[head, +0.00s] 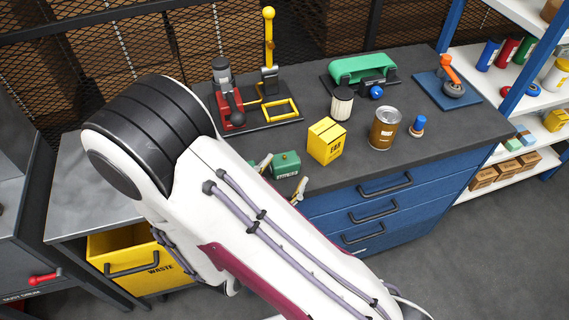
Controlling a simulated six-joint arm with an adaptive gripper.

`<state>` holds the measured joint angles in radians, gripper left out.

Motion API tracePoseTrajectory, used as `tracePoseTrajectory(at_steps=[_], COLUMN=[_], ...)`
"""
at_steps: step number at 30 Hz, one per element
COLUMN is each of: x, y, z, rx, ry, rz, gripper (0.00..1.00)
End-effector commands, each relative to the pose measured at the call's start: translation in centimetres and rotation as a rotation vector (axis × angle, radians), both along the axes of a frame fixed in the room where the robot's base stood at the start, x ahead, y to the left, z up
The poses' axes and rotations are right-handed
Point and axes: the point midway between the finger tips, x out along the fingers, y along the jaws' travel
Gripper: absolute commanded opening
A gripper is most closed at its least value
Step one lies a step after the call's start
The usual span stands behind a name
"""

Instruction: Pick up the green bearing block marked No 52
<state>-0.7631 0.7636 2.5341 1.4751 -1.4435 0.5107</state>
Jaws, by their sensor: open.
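The green bearing block (286,164) sits on the dark workbench top near its front edge. It is a small box with a pale label on its front face; the label is too small to read. My gripper (282,179) is largely hidden behind my white arm. Its two fingertips show on either side of the green block, one at the left and one at the front right. They are apart, with the block between them in this view. I cannot tell whether they touch it.
A yellow box (326,142), a brown can (385,128), a white-sided jar (342,103) and a blue knob-like piece (417,126) stand to the right. A red-and-yellow press (254,100) and a green belt machine (362,70) stand behind. A yellow waste bin (130,259) is below left.

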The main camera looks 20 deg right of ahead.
Motion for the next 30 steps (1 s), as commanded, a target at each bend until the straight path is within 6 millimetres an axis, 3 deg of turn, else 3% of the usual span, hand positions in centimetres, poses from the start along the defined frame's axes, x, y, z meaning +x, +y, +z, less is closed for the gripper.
tracePoseTrajectory(at_steps=[16,30], x=[0.4,3.0], y=[-0.4,-2.5], z=[-0.1,-0.4], rx=[0.000,0.000], ry=[0.000,0.002], rz=[-0.003,-0.003], gripper=[0.59,0.59])
